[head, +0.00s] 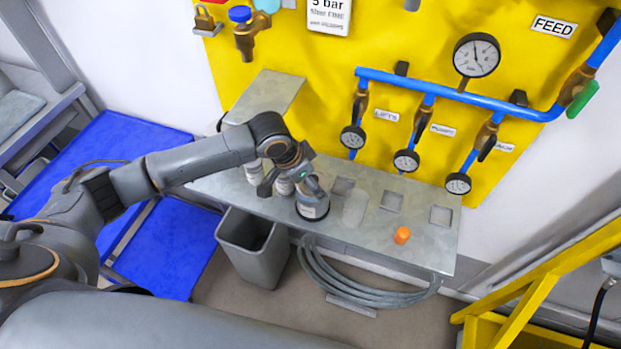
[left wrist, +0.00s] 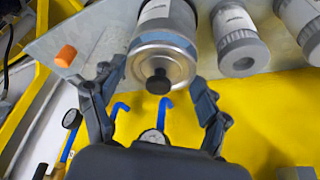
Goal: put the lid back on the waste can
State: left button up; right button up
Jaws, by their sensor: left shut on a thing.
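The waste can (head: 313,207) stands upright on the metal shelf, a grey cylinder with a pale label; it also shows in the left wrist view (left wrist: 165,14). Its round silver lid (left wrist: 163,62) has a black knob in the middle and lies at the can's top, in line with it. I cannot tell whether it is fully seated. My left gripper (head: 300,182) is over the can from above, its fingers on both sides of the lid's rim in the left wrist view (left wrist: 160,78), shut on the lid. My right gripper is not in view.
Grey-white canisters (left wrist: 238,42) stand beside the can. A translucent cup (head: 355,208) and an orange plug (head: 402,235) are on the shelf (head: 425,252) to the right. A grey bin (head: 263,267) and coiled hose (head: 370,292) are below. Gauges and blue pipes cover the yellow panel (head: 330,70).

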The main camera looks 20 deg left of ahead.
pick_arm(q)
jog(key=shift+p, duration=0.45)
dwell(0.4)
jog(key=o, duration=1)
notch_tip(320, 180, up, 3)
jog(key=p, duration=0.3)
jog(key=shift+f, duration=0.15)
jog(key=shift+r+p, duration=0.7)
jog(key=shift+r, duration=1.45)
